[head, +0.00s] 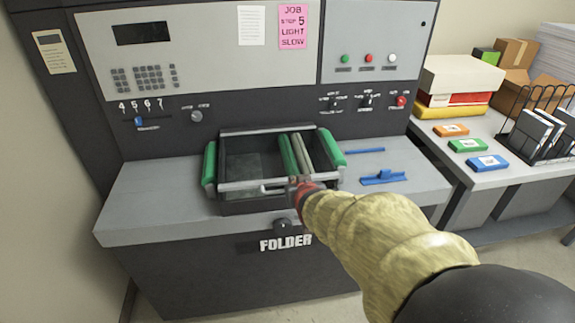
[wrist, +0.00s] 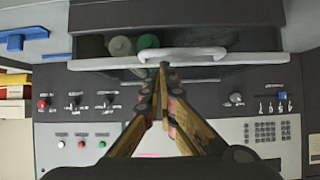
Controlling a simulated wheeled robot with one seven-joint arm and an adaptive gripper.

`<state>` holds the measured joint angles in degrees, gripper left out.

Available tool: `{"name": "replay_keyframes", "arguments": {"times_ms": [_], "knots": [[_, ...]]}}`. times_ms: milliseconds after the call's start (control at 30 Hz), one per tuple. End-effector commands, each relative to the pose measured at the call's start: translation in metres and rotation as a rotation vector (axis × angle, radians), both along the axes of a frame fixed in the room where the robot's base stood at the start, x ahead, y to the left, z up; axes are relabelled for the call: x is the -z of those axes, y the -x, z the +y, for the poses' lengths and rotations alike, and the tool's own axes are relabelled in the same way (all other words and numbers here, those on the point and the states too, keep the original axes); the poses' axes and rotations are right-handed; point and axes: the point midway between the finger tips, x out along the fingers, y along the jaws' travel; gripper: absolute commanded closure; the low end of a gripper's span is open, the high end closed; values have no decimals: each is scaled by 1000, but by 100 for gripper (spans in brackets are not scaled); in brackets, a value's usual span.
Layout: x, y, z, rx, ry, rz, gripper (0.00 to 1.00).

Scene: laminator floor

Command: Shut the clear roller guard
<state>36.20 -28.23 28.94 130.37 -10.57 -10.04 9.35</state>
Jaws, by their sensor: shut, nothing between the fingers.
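The clear roller guard has a pale grey front bar (head: 238,186) with a looped handle (head: 273,189) above the folder's roller bay in the head view. Its clear pane is hard to make out, and I cannot tell how far it stands from shut. In the wrist view the pale bar (wrist: 100,64) and white handle (wrist: 185,54) cross the top of the picture. My gripper (head: 293,183) is shut and empty, its fingertips close by the handle; it also shows in the wrist view (wrist: 164,68). I cannot tell whether they touch.
A black knob (head: 283,224) sits below. Blue parts (head: 383,178) lie on the worktop to the right. A side table (head: 440,143) holds boxes and coloured packs. The left worktop is clear.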

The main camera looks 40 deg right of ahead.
Motion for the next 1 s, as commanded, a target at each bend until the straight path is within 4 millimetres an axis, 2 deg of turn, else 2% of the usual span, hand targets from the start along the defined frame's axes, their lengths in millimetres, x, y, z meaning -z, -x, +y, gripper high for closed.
{"name": "replay_keyframes", "arguments": {"times_ms": [33, 100, 300, 1000], "knots": [[12, 3, 1, 1, 0, -2, 100], [21, 4, 2, 1, 2, -5, 100], [37, 5, 2, -1, 2, -4, 100], [42, 5, 3, -1, 1, -3, 100]]}}
